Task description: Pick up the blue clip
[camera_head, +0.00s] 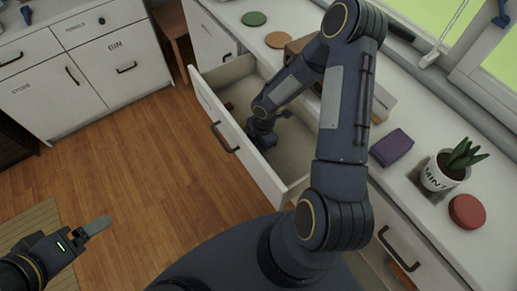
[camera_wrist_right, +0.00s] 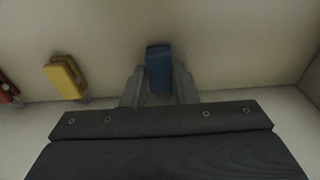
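The blue clip (camera_wrist_right: 158,70) shows in the right wrist view, between the two grey fingers of my right gripper (camera_wrist_right: 159,84). The fingers stand close to its left and right sides; I cannot tell whether they press on it. In the head view my right gripper (camera_head: 262,136) is down inside the open drawer (camera_head: 222,135), and the clip is hidden there. My left gripper (camera_head: 97,227) is at the lower left over the floor, away from the drawer. Only one finger shows clearly, so its opening cannot be told.
A yellow clip (camera_wrist_right: 64,78) and a red clip (camera_wrist_right: 8,90) lie left of the blue one. Drawer walls surround my right gripper. The countertop holds a purple item (camera_head: 391,148), a potted plant (camera_head: 441,174) and a red disc (camera_head: 466,211). The wooden floor (camera_head: 130,170) is clear.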

